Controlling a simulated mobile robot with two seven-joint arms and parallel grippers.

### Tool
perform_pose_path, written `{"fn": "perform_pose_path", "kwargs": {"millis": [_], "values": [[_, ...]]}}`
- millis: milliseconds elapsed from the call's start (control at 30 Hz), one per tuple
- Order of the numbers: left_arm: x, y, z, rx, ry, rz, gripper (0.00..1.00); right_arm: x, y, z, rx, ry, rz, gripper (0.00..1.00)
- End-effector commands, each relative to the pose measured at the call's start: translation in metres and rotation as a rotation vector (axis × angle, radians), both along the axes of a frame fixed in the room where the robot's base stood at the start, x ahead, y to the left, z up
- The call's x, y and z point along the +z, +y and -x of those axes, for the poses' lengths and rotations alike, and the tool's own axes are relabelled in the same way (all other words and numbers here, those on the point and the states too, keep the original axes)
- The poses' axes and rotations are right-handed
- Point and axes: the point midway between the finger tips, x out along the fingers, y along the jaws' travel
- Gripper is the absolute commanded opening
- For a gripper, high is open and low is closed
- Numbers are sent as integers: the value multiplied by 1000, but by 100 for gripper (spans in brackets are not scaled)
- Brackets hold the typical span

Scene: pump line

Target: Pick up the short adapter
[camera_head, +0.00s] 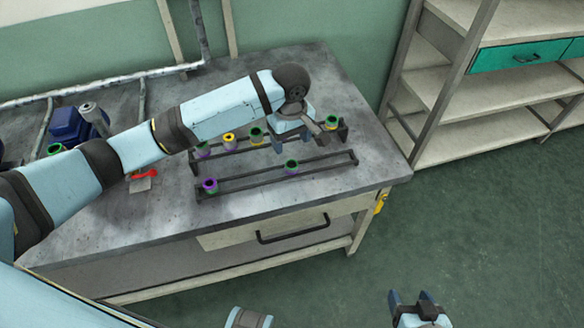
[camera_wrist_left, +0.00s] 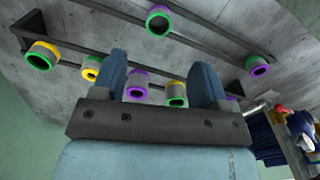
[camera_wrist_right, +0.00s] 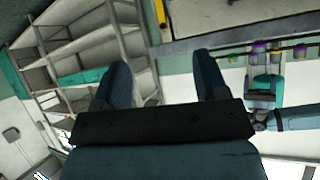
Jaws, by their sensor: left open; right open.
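Several small ring-ended adapters stand in two dark racks on the grey table. The back rack holds a purple one (camera_head: 203,150), a yellow one (camera_head: 229,141), a green-topped one (camera_head: 257,135) and a green-topped one at its right end (camera_head: 331,122). The front rack (camera_head: 250,179) holds a purple one (camera_head: 210,185) and a green-topped one (camera_head: 291,167). I cannot tell which is the short adapter. My left gripper (camera_head: 292,143) is open and empty above the back rack, hiding part of it. In the left wrist view, a purple-ringed adapter (camera_wrist_left: 137,84) and a green-ringed one (camera_wrist_left: 176,94) show between its fingers (camera_wrist_left: 160,78). My right gripper (camera_head: 412,300) is open and empty, off the table.
A blue pump (camera_head: 72,125) and a red-handled valve (camera_head: 145,174) are on the table's left. The table has a drawer (camera_head: 290,230) in front. A shelf unit (camera_head: 490,90) stands at the right. The floor before it is clear.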

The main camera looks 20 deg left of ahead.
Motion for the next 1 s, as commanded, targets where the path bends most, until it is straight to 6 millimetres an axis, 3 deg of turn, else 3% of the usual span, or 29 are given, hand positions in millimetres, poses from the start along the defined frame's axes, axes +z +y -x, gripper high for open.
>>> {"fn": "perform_pose_path", "kwargs": {"millis": [100, 367, 700, 1000], "values": [[-24, 0, 0, 0, -1, -1, 67, -3, -1, 0, 2, -5, 4, 66], [-46, 0, 0, -1, -1, 0, 67, 0, -3, -1, 8, -16, 11, 66], [-91, -1, 0, -1, -2, -1, 67, -9, -1, -1, 13, -20, 14, 66], [-94, -1, 0, -2, -4, 1, 65, -7, -1, -2, 12, -23, 13, 66]]}}
